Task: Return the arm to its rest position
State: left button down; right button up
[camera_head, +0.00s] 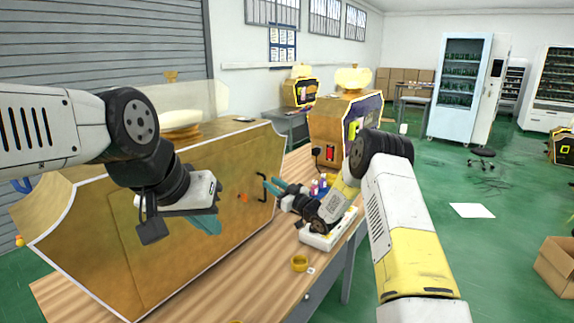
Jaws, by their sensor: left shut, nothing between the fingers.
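My left arm comes in from the left. Its gripper (205,224) hangs in front of the large wooden panel (150,255), with its teal fingers shut and empty. My right arm, white and yellow, comes up from the lower right and bends back over the table. Its gripper (281,191) has teal fingers pointing left, close to a dark handle (264,188) at the panel's right edge. I cannot tell whether its fingers are open or shut, or whether they touch the handle.
A white tray (318,241) with small bottles (318,184) nearby is on the wooden table (250,292), partly hidden by my right arm. A yellow ring (300,263) lies in front. A wooden machine (330,125) stands behind. Green floor is open at right, with a cardboard box (557,265).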

jog(key=s+d+r+m+h, duration=0.1)
jog(key=d+r+m+h, duration=0.2)
jog(key=d+r+h, duration=0.75)
jog(key=s+d+r+m+g, duration=0.1)
jog(key=s+d+r+m, duration=0.15)
jog(key=s+r, duration=0.3)
jog(key=s+d+r+m, duration=0.1)
jog(key=s+d+r, duration=0.3)
jog(key=s, duration=0.2)
jog(key=s+d+f+m+g, duration=0.1)
jog(key=s+d+f+g, duration=0.1)
jog(key=s, duration=1.5)
jog(key=s+d+f+m+g+h, duration=0.1)
jog(key=s+g, duration=0.3)
jog(key=s, duration=1.4)
jog(key=shift+d+f+m+g, duration=0.3)
jog(key=shift+d+f+m, duration=0.05)
jog(key=shift+f+m, duration=0.2)
